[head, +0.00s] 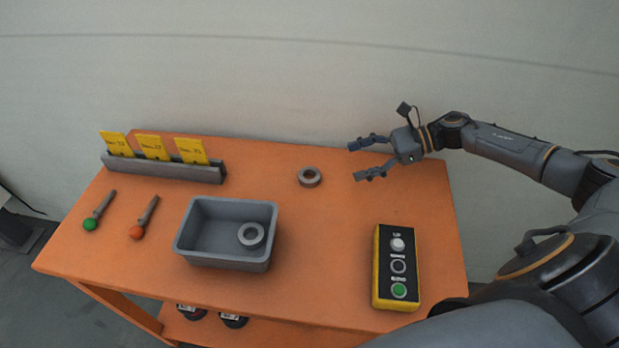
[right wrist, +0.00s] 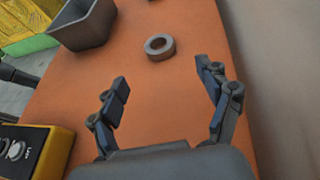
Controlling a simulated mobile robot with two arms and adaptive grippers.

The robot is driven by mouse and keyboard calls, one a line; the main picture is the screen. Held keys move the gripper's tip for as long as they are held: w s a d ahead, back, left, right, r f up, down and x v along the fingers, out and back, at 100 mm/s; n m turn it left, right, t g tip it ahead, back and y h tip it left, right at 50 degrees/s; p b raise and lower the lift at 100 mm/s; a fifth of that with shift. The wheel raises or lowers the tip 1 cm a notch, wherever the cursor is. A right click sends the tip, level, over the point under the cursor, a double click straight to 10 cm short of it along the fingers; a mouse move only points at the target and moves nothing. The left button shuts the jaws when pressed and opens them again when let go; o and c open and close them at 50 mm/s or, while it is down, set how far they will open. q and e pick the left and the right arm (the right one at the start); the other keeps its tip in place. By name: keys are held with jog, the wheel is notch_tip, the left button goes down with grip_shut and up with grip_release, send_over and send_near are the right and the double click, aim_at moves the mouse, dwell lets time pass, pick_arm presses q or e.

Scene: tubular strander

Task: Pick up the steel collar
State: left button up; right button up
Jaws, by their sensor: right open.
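A grey steel collar (head: 310,177) lies flat on the orange table, right of the table's middle towards the back. It also shows in the right wrist view (right wrist: 160,46), beyond my fingertips and roughly between their lines. A second grey ring (head: 251,234) lies inside the grey bin. My right gripper (head: 362,160) is open and empty, to the right of the collar and apart from it; its two spread fingers also show in the right wrist view (right wrist: 165,84). My left gripper is not in view.
The grey bin (head: 190,232) stands left of the collar. A yellow and black button box (head: 397,268) stands at the front right. A rack (head: 165,168) with yellow cards and two pins, green-tipped (head: 99,211) and orange-tipped (head: 145,218), are at the left. A wall rises behind the table (head: 330,260).

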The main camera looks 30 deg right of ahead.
aim_at(316, 173)
jog(key=x, duration=0.5)
jog(key=shift+w+a+p, duration=0.1)
jog(key=shift+p, duration=0.3)
jog(key=p+x, duration=0.2)
jog(key=x, duration=0.3)
jog(key=shift+a+r, duration=0.1)
jog(key=shift+a, duration=0.2)
jog(key=shift+c, duration=0.5)
jog(key=c, duration=1.3)
